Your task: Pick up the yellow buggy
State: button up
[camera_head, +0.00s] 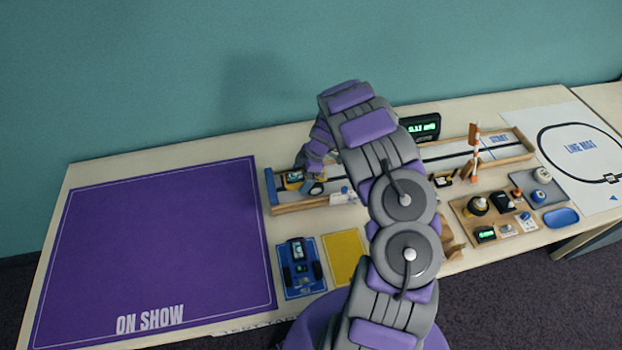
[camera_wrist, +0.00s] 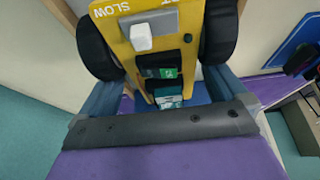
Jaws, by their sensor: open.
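The yellow buggy (camera_head: 292,185) sits at the left end of the long wooden-walled track, partly hidden by my gripper in the head view. In the wrist view, the yellow buggy (camera_wrist: 191,24) fills the top middle, with a black wheel on each side, a white knob, dark modules and "SLOW" lettering. My gripper (camera_wrist: 160,85) is open, with one blue-grey finger to each side of the buggy's near end. In the head view, my gripper (camera_head: 312,176) is over the buggy. Whether the fingers touch it cannot be told.
A purple "ON SHOW" mat (camera_head: 165,245) lies bare at left. A blue buggy on a blue mat (camera_head: 302,291) and an empty yellow mat (camera_head: 344,257) lie in front of the track (camera_head: 300,208). Trays with small parts (camera_head: 462,212) and a line map (camera_head: 580,150) are at right.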

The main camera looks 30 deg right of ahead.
jog(key=shift+s+a+f, duration=0.15)
jog(key=shift+s+f, duration=0.15)
jog(key=shift+f, duration=0.4)
jog(key=shift+w+a+f, duration=0.1)
jog(key=shift+a+f, duration=0.05)
jog(key=shift+a, duration=0.55)
jog(key=shift+d, duration=0.75)
jog(key=c, duration=0.5)
jog(key=shift+d, duration=0.1)
jog(key=shift+c, duration=1.7)
jog(key=shift+w+a, duration=0.15)
jog(key=shift+a, duration=0.45)
jog(key=shift+c, duration=0.6)
jog(key=shift+d+r, duration=0.1)
jog(key=shift+r, duration=0.1)
